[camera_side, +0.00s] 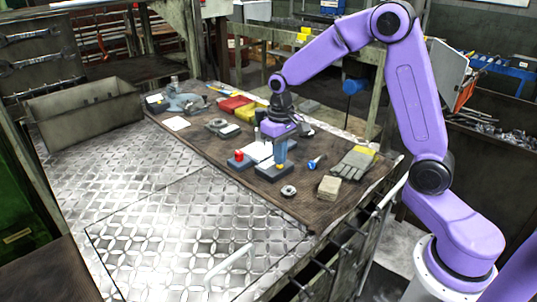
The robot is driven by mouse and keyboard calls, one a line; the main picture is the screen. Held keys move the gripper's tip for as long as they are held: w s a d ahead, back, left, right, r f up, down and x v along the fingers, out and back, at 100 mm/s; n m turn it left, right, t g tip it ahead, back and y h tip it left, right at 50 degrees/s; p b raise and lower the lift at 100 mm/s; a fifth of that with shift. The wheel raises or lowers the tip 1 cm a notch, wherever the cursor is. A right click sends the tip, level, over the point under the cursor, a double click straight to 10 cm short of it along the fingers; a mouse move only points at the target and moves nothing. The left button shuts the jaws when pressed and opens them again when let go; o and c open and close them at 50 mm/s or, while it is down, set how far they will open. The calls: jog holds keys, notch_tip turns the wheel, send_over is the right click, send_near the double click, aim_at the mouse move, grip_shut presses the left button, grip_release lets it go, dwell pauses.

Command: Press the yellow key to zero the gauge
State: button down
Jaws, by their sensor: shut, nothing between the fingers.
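My gripper (281,160) points straight down over the right-hand dark block (262,169) on the brown mat, with its blue fingers together and nothing held between them. A small spot of yellow, which looks like the yellow key (279,167), shows right at the fingertips on top of that block. The fingers cover part of it. I cannot tell whether the tips touch the key or hover just above it. A second dark block carries a red key (239,155), just left of the fingers. I cannot make out a gauge for certain.
A small round metal part (288,191), a tan block (329,187) and grey-yellow gloves (355,162) lie to the right and front. Red and yellow cases (235,104) lie behind. A grey metal bin (85,115) stands at left. The patterned metal tabletop (170,215) in front is clear.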

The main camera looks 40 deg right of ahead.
notch_tip(320, 180, up, 8)
dwell(1.0)
jog(key=shift+s, duration=0.1)
jog(key=s, duration=0.6)
jog(key=shift+s, duration=0.4)
dwell(0.4)
